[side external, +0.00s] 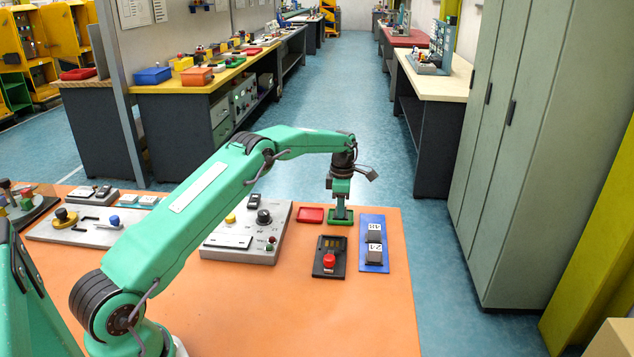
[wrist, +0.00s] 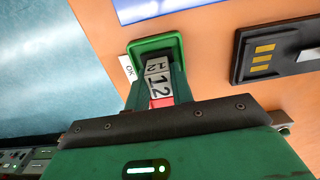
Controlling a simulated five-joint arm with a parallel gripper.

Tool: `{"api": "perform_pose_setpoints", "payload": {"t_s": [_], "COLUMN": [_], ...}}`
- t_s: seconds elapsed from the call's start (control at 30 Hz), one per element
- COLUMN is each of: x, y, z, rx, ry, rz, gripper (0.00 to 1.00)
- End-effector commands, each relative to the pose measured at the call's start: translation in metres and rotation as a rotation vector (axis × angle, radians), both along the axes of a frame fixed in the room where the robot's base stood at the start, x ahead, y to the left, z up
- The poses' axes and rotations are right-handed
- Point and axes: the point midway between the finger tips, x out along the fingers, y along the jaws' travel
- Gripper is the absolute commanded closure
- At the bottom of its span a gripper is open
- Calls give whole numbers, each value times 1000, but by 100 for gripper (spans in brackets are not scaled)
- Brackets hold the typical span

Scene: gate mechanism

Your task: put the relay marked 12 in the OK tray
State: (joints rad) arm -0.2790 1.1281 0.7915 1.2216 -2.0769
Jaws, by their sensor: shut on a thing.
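The relay marked 12 (wrist: 158,86) is a grey block with a white numbered label and a red part near my jaws. My gripper (side external: 341,208) is shut on it, pointing straight down over the green tray (side external: 350,219). In the wrist view the fingers (wrist: 157,82) flank the relay, and its far end lies within the rim of the green tray (wrist: 140,45). A white OK label (wrist: 128,68) lies beside that tray. I cannot tell whether the relay touches the tray floor. In the side view the relay is mostly hidden by the fingers.
A red tray (side external: 310,215) stands just left of the green one. A blue plate (side external: 373,267) to the right bears two grey relays (side external: 374,233). A black unit with a red button (side external: 329,262) is in front. A grey control panel (side external: 236,242) stands left. The orange front tabletop is clear.

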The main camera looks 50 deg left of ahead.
Motion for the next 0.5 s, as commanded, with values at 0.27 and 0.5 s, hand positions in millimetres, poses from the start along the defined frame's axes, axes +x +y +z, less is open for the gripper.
{"api": "perform_pose_setpoints", "payload": {"t_s": [0.27, 0.5], "x": [0, 0], "y": [0, 0], "z": [-2, -3], "rx": [0, 0], "ry": [0, 0], "rz": [0, 0], "gripper": [100, 55]}}
